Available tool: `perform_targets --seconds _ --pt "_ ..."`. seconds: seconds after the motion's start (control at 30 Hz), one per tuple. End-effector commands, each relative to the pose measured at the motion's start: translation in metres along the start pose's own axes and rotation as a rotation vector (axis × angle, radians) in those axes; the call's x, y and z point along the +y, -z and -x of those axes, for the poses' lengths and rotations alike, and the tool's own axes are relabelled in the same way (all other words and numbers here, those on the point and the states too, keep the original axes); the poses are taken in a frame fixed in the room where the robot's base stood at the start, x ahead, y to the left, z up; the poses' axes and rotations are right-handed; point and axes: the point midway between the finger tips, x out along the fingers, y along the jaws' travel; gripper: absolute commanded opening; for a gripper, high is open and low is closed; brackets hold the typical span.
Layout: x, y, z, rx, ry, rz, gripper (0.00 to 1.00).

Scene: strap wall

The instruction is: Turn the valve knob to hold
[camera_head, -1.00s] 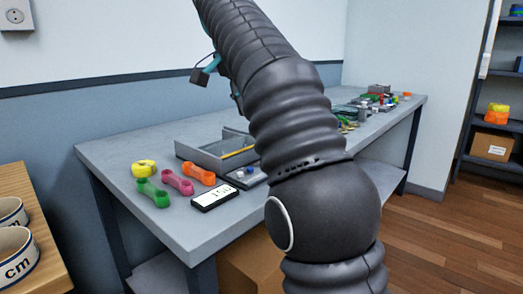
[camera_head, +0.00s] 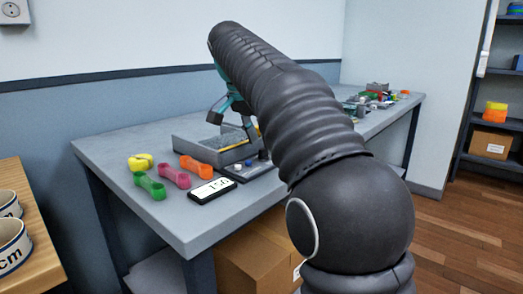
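My gripper (camera_head: 232,125), dark with teal parts, points down over the grey open-topped tray (camera_head: 190,150) on the bench. Its fingers look spread apart, with nothing seen between them. I cannot tell which piece is the valve knob, and no "hold" mark is readable. My arm hides the bench to the right of the panel.
A white-faced display (camera_head: 212,190) lies near the front edge. Several small items (camera_head: 375,98) crowd the far end. A cardboard box (camera_head: 255,255) stands below.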

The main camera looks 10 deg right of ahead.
Motion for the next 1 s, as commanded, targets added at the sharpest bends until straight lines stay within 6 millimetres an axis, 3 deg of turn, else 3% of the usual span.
perform_targets --seconds 0.2,0.57,0.6,0.73,1.0 --pt "0.0 0.0 -0.024 0.0 0.0 -0.001 0.36" --pt "0.0 0.0 -0.029 0.0 0.0 0.0 0.36" --pt "0.0 0.0 -0.029 0.0 0.0 0.0 0.34" --pt "0.0 0.0 -0.029 0.0 0.0 0.0 0.01" --pt "0.0 0.0 -0.029 0.0 0.001 0.003 0.0"
